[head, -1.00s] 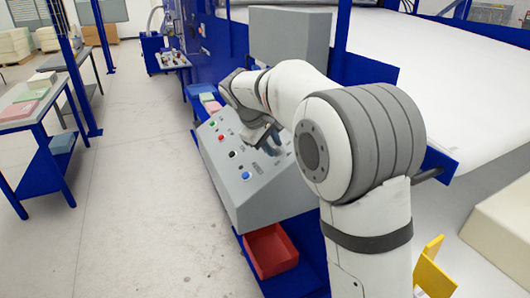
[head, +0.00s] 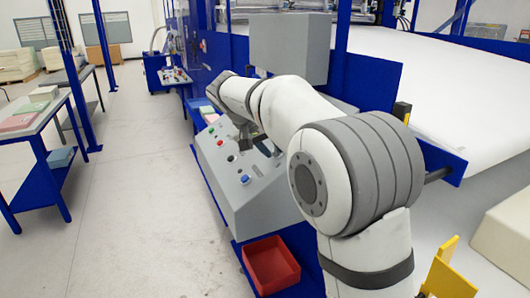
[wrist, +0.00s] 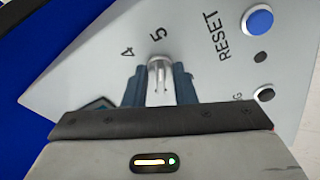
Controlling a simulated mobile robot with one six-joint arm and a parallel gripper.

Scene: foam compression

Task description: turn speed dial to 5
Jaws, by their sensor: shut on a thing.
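The speed dial (wrist: 159,78) shows in the wrist view as a light silver knob between my fingertips. Its tip points up at the printed 5 (wrist: 157,34). The 4 (wrist: 127,50) lies to the left of it. My gripper (wrist: 160,85) is shut on the dial, with one blue-grey finger on each side. The lower part of the dial is hidden by my gripper. In the head view, my gripper is over the sloping grey control panel (head: 232,205), and my arm hides the dial.
A blue button (wrist: 259,20) labelled RESET and a black knob (wrist: 264,94) sit right of my gripper. A red bin (head: 271,265) is below the panel. A grey box (head: 290,48) stands behind my arm.

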